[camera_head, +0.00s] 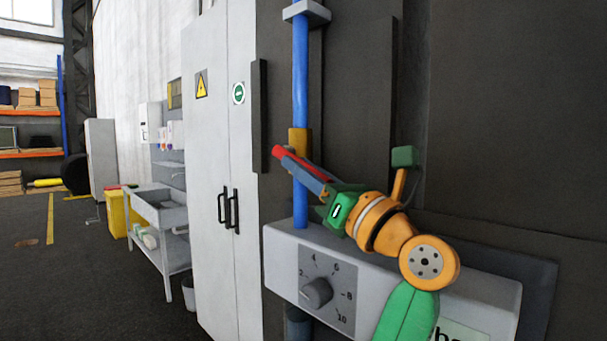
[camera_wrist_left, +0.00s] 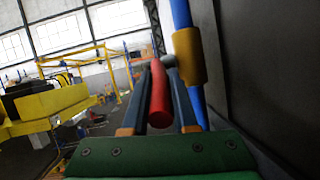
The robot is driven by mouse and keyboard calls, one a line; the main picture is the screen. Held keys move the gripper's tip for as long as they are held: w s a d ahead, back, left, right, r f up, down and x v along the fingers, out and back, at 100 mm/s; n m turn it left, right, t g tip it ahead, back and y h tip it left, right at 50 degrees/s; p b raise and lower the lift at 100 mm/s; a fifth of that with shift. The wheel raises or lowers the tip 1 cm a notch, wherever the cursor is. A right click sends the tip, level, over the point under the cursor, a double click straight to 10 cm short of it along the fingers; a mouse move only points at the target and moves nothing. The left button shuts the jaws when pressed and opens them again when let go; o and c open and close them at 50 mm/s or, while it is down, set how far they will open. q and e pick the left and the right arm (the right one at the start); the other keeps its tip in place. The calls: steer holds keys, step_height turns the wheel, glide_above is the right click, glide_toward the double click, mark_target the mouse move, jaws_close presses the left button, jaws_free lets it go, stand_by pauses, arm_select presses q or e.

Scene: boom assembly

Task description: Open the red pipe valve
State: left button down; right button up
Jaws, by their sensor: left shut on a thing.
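The red valve handle (camera_head: 295,160) is a short bar at the yellow valve body (camera_head: 298,141) on a vertical blue pipe (camera_head: 300,75). In the head view it slants down to the right across the pipe. My left gripper (camera_head: 287,163) is shut on the handle, its fingers along the bar. In the left wrist view, the red handle (camera_wrist_left: 158,96) lies lengthwise between the two fingers (camera_wrist_left: 158,75), its rounded end toward the palm. The yellow valve body (camera_wrist_left: 189,56) is just right of the fingers. My right gripper is not in view.
A grey box with a numbered dial (camera_head: 317,292) is below the valve, close under my left arm. A dark wall (camera_head: 510,110) stands behind and to the right. A white cabinet (camera_head: 215,150) is to the left, with a sink table (camera_head: 160,212) beyond it. Open floor (camera_head: 60,285) lies farther left.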

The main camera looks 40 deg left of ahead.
arm_select(q)
steer(key=c, duration=0.7)
jaws_free()
steer(key=shift+f, duration=0.1)
steer(key=b+v, duration=0.3)
steer(key=v, duration=0.4)
steer(key=shift+d, duration=0.1)
